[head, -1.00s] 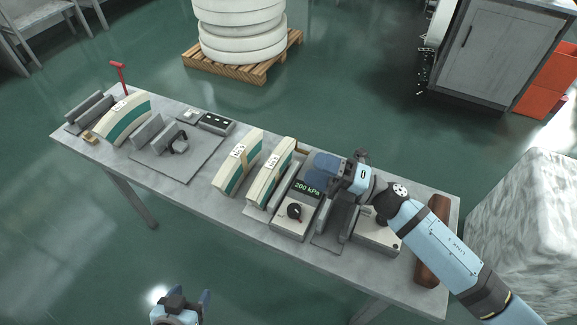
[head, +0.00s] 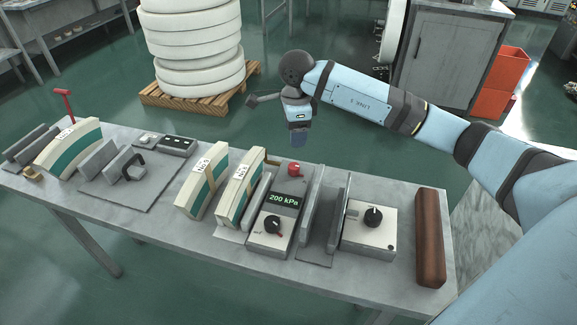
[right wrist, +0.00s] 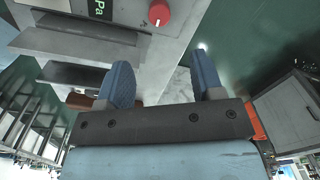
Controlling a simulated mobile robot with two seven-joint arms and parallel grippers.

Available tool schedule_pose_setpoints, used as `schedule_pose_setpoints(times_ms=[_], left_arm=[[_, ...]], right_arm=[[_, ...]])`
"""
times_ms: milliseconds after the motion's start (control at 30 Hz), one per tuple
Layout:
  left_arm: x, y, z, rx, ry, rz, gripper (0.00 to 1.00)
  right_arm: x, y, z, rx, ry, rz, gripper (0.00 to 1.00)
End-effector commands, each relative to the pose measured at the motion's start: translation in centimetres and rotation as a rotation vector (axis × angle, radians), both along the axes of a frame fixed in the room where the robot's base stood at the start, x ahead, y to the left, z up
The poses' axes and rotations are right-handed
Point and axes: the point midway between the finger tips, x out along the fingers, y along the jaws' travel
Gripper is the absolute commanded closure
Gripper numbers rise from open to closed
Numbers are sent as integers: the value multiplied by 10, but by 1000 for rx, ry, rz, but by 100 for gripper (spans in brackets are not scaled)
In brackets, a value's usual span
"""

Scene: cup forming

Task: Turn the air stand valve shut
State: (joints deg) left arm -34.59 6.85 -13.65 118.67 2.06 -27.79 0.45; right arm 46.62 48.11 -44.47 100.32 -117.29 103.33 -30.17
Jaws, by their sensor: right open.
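The air stand (head: 262,240) is a light box on the bench with a green "200 kPa" display (head: 284,199) and a black, red-marked knob (head: 273,224). A red round knob (head: 294,169) stands at its back edge; it also shows at the top of the right wrist view (right wrist: 158,12). I cannot tell which knob is the valve. My right gripper (head: 299,141) hangs beyond the bench's back edge, just behind the red knob and apart from it. Its two blue fingers (right wrist: 162,70) are open with nothing between them. My left gripper is out of view.
Grey upright plates (head: 320,212) and a second box with a black knob (head: 370,236) stand right of the air stand. Curved cream-green pieces (head: 202,182) stand left. A brown roll (head: 430,238) lies at the right end. White rings (head: 193,50) are stacked on a pallet.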

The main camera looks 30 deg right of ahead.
Motion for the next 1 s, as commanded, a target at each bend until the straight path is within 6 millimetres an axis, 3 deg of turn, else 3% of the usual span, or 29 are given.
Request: schedule_pose_setpoints(times_ms=[300,500,700,1000], left_arm=[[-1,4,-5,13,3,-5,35],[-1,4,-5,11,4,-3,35],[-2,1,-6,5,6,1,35],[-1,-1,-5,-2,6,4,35]], right_arm=[[0,1,-70,4,5,0,39],[2,0,-102,5,2,0,39],[2,0,-116,5,1,1,39],[2,0,-117,4,0,1,41]])
